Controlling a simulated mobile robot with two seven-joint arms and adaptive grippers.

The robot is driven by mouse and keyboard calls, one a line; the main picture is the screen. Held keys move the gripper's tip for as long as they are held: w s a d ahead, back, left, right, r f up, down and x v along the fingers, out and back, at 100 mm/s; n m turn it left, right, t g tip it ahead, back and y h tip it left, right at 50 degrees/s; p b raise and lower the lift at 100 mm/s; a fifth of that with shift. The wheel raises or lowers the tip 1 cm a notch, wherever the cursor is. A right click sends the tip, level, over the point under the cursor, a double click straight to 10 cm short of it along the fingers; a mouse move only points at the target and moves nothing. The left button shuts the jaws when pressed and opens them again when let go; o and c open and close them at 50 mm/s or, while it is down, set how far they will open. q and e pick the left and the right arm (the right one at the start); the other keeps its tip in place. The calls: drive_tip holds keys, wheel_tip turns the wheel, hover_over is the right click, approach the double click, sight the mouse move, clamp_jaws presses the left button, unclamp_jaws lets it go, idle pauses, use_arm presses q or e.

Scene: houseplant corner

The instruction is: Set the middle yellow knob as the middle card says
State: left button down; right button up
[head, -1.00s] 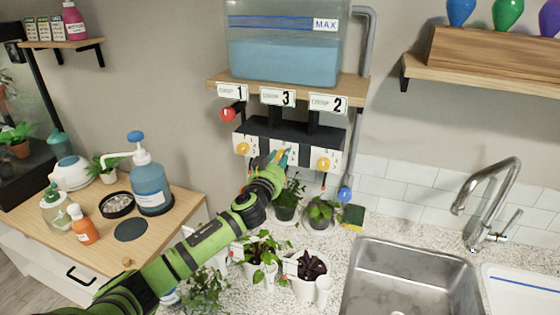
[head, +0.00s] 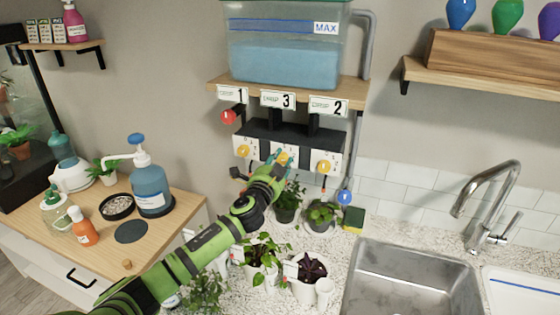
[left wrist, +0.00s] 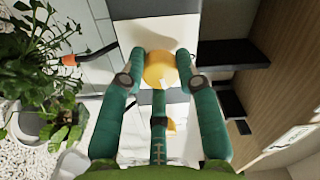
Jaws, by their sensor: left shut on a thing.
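The middle yellow knob (head: 283,158) is on the front of the middle white box under the water tank. My left gripper (head: 278,157) is shut on it, and the left wrist view shows the knob (left wrist: 160,70) between its green fingers. The knob's pointer and the scale around it are too small or covered to read. The middle card (head: 278,99) above shows a large 3. The left card (head: 232,94) shows 1 and the right card (head: 328,106) shows 2. My right gripper is not in view.
Yellow knobs sit on either side, left (head: 243,151) and right (head: 324,166). A red knob (head: 228,117) is at upper left and a blue one (head: 344,197) at lower right. Potted plants (head: 287,204) stand below. The sink (head: 410,280) is at right.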

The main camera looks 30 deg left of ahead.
use_arm(q)
drive_tip(key=m, duration=0.3)
drive_tip(key=m+p, duration=0.1)
drive_tip(key=shift+r+m, duration=0.3)
drive_tip(key=shift+m, duration=0.1)
drive_tip(key=shift+m+p, duration=0.45)
drive_tip(key=shift+m, duration=1.55)
drive_tip(key=shift+f, duration=0.1)
drive_tip(key=c, duration=1)
unclamp_jaws()
drive_tip(key=shift+o, duration=0.5)
drive_tip(key=shift+w+f, duration=0.1)
drive_tip(key=shift+s+d+f, duration=0.1)
drive_tip(key=shift+s+f, duration=0.05)
drive_tip(key=shift+s, duration=0.35)
drive_tip(key=v, duration=1.1)
